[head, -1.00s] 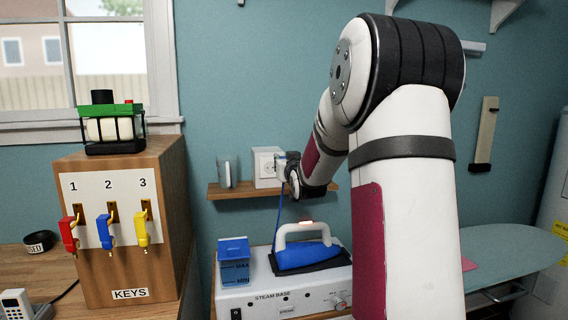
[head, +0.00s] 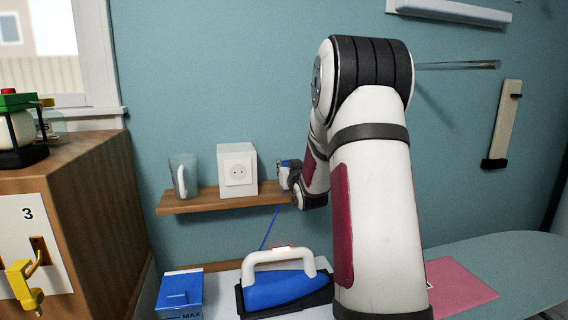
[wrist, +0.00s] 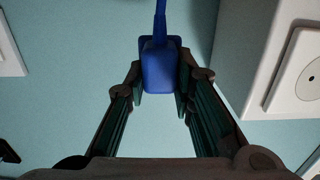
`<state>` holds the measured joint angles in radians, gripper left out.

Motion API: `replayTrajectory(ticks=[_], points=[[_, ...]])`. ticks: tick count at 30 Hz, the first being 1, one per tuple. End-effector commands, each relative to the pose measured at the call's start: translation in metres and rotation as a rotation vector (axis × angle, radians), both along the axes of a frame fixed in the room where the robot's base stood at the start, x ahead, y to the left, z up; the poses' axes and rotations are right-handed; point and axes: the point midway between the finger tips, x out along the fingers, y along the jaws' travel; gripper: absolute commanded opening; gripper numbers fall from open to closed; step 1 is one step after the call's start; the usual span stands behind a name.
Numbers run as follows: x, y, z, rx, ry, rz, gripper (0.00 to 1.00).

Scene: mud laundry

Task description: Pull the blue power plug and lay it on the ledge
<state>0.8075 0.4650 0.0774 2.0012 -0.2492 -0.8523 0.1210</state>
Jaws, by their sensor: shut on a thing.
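The blue power plug (wrist: 160,68) is between the fingers of my gripper (wrist: 160,85) in the wrist view, with its cord running up out of the picture. My gripper is shut on it. In the head view my gripper (head: 287,178) is just right of the white socket box (head: 238,172), apart from it, and the socket's face is bare. The blue cord (head: 270,228) hangs down from the gripper toward the iron. The wooden ledge (head: 205,203) carries the socket box; its right end is partly hidden behind my gripper and arm.
A cup (head: 183,175) stands on the ledge left of the socket. Below are the blue iron (head: 280,287) and a blue tank (head: 180,292). The wooden key cabinet (head: 95,195) stands left. The ledge's front strip before the socket looks clear.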

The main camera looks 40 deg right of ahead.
Motion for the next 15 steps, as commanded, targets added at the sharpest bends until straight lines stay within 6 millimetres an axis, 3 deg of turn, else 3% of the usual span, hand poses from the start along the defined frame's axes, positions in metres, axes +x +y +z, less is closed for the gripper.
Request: replayTrajectory(ticks=[15], points=[[0.001,-0.001,-0.029,0.002,0.001,-0.001,0.0]])
